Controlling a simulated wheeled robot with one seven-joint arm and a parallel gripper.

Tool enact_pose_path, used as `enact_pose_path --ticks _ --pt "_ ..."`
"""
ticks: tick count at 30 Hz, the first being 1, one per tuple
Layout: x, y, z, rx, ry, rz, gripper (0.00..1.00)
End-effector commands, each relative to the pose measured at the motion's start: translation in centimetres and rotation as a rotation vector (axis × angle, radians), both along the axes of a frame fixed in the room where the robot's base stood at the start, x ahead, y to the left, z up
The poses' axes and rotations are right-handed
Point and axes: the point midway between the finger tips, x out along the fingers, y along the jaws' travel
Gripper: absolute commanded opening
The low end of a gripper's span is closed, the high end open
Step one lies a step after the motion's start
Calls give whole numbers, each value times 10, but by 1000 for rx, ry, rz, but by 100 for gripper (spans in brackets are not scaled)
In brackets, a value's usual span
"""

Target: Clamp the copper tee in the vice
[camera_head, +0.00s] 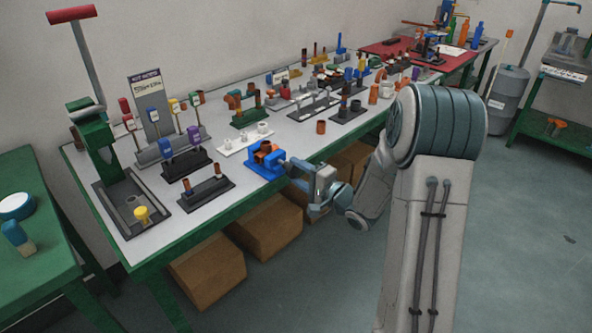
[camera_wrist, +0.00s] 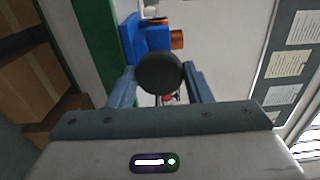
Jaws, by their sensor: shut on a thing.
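The blue vice (camera_head: 264,166) stands near the front edge of the long workbench. A copper piece (camera_head: 266,149), which looks like the tee, sits at the top of the vice between its jaws. Whether the jaws press on it cannot be told. My gripper (camera_head: 297,170) is at the right side of the vice. In the wrist view, its fingers are shut on a round black knob (camera_wrist: 159,73) in front of the blue vice body (camera_wrist: 147,38). A copper end (camera_wrist: 177,39) sticks out beside the blue there. The knob's shaft is hidden.
A white rack (camera_head: 245,140) with white fittings stands behind the vice, and a dark stand (camera_head: 206,194) with copper parts stands to its left. A loose copper cup (camera_head: 321,127) is to the right. Cardboard boxes (camera_head: 262,234) fill the space under the bench.

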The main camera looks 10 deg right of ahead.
Motion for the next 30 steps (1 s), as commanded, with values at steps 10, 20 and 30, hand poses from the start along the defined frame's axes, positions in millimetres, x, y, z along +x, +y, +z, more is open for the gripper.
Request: enact_pose_path --ticks 10,20,30 --pt "0 -1 1 49 35 -2 22" --pt "0 -1 1 92 68 -2 22" --pt "0 -1 1 140 103 -2 22"
